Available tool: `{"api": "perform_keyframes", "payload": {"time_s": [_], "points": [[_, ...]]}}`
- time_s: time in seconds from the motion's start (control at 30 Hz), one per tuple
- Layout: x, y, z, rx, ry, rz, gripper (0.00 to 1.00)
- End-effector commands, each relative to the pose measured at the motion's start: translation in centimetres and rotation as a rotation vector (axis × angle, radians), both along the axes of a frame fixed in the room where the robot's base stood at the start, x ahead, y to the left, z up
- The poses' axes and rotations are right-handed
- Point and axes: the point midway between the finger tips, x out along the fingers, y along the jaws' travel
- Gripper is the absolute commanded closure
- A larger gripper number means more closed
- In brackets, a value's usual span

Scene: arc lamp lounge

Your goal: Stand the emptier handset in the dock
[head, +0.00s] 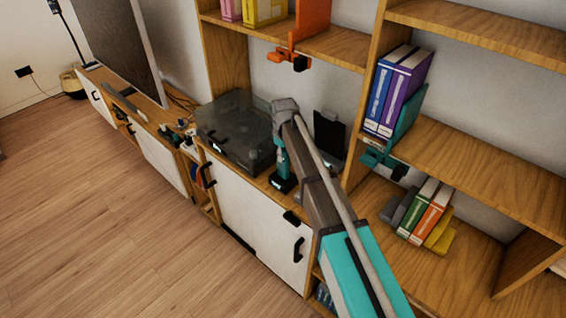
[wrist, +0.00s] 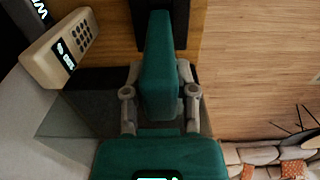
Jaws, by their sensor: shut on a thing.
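My gripper (wrist: 160,93) is shut on a dark teal handset (wrist: 160,60), with one grey finger on each side of it. The far end of the handset overlaps a black base (wrist: 183,28), which looks like the dock; contact cannot be told. In the head view my gripper (head: 284,112) is above the cabinet top, with the teal handset (head: 281,158) hanging upright under it over a small dark base (head: 284,185). A second handset, beige with a black keypad and a lit display (wrist: 66,47), shows in the wrist view.
A turntable with a dark clear cover (head: 232,118) stands left of my gripper. A black panel on a stand (head: 329,137) is to the right. Shelves with binders (head: 403,85) and teal bookends (head: 407,125) rise farther right. Open wooden floor (head: 110,190) lies left.

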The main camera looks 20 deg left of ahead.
Motion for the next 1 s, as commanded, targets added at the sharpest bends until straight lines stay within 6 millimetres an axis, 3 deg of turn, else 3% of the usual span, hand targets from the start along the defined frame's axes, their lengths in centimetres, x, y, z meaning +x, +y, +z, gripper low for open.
{"api": "perform_keyframes", "payload": {"time_s": [0.23,0.87,0.9,1.0], "points": [[-0.1,-0.1,-2.3,0.0,0.0,0.0,1.0],[-0.1,0.0,-2.9,0.0,0.0,0.0,1.0],[-0.1,0.0,-2.8,0.0,0.0,0.0,0.56],[-0.1,0.0,-2.8,0.0,0.0,0.0,0.38]]}}
